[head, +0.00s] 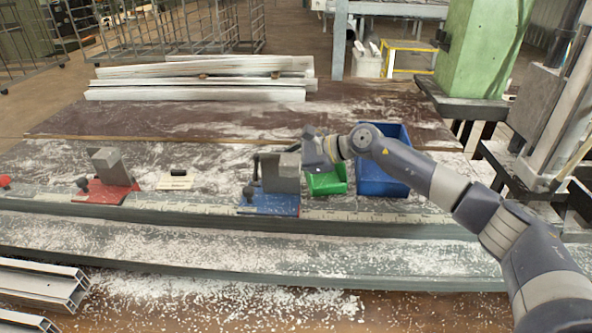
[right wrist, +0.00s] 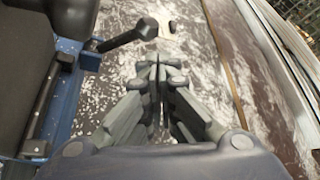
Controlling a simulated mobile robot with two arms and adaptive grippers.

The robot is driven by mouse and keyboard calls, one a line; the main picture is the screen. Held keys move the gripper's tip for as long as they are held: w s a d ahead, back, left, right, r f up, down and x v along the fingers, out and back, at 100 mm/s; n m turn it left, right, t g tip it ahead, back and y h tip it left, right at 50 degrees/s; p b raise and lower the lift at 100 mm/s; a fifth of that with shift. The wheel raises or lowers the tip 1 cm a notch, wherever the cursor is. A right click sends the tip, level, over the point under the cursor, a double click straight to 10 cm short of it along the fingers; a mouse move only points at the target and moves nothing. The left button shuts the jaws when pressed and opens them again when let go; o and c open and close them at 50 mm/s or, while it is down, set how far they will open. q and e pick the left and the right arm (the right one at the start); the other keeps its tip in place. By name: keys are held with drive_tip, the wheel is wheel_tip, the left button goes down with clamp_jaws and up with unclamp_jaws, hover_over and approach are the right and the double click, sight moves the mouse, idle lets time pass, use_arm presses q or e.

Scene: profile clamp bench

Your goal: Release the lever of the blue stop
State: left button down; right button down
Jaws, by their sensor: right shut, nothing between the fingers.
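The blue stop (head: 268,203) sits on the long rail and carries a grey block (head: 281,174). It fills the left side of the right wrist view (right wrist: 60,95). Its lever, a dark arm with a rounded knob (right wrist: 146,28), sticks out ahead and to the left of my right fingertips; the knob also shows in the head view (head: 248,190). My right gripper (right wrist: 158,72) is shut and empty, apart from the lever. In the head view it reaches left behind the grey block, which partly hides it. My left gripper is not in view.
A red stop (head: 104,192) with its own grey block stands further left on the rail. A pale brush (head: 176,179) lies between the stops. Green (head: 328,182) and blue (head: 384,178) bins stand right of the blue stop. White shavings cover the bench.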

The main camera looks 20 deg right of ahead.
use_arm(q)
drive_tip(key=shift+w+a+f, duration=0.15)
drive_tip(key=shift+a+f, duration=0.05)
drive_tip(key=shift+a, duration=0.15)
use_arm(e)
drive_tip(key=r+v, duration=0.1)
drive_tip(key=v, duration=1.1)
drive_tip(key=shift+a, duration=0.25)
drive_tip(key=shift+r, duration=0.15)
idle(0.5)
